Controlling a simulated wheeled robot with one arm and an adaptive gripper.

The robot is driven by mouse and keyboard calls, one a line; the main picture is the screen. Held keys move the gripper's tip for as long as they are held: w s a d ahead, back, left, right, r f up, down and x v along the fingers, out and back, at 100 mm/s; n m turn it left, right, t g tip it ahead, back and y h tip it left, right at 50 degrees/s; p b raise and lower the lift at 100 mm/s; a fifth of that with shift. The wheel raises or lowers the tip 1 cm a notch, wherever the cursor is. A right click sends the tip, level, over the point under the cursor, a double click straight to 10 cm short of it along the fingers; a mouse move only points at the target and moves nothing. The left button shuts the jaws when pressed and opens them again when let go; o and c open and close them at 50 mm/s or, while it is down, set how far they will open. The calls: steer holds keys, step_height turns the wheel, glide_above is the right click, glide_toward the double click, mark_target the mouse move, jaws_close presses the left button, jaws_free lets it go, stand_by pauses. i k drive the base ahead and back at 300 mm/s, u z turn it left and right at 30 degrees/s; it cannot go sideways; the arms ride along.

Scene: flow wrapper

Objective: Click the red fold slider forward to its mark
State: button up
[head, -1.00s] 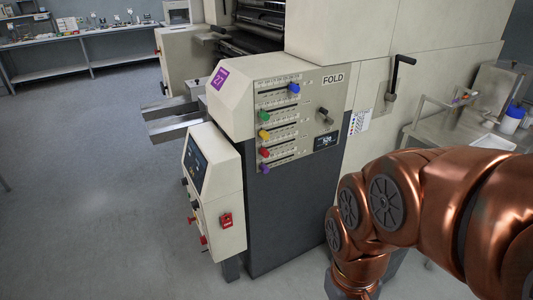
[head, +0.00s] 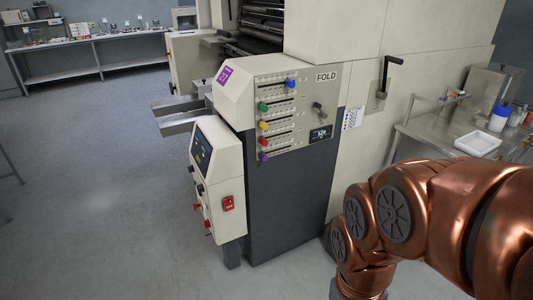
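The red fold slider (head: 263,141) is a small red knob on the beige FOLD panel (head: 326,93) of the machine, in the head view. It sits at the left end of its slot, below the yellow knob (head: 264,125) and above the purple knob (head: 263,156). The green knob (head: 263,107) is also at the left, and the blue knob (head: 290,83) is farther right. The scale marks are too small to read. My copper arm is at the lower right, apart from the panel. My gripper is not in view.
A small control box (head: 217,180) with a red switch (head: 228,203) juts out left of the panel. A black crank handle (head: 385,75) sticks out on the right. A side table with a white tray (head: 478,144) stands at far right. The floor at left is clear.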

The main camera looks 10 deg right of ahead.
mark_target(262, 141)
steer(key=k, duration=0.75)
steer(key=u, duration=1.1)
steer(key=i, duration=1.15)
steer(key=z, duration=0.8)
steer(key=i, duration=0.8)
steer(key=z, duration=0.1)
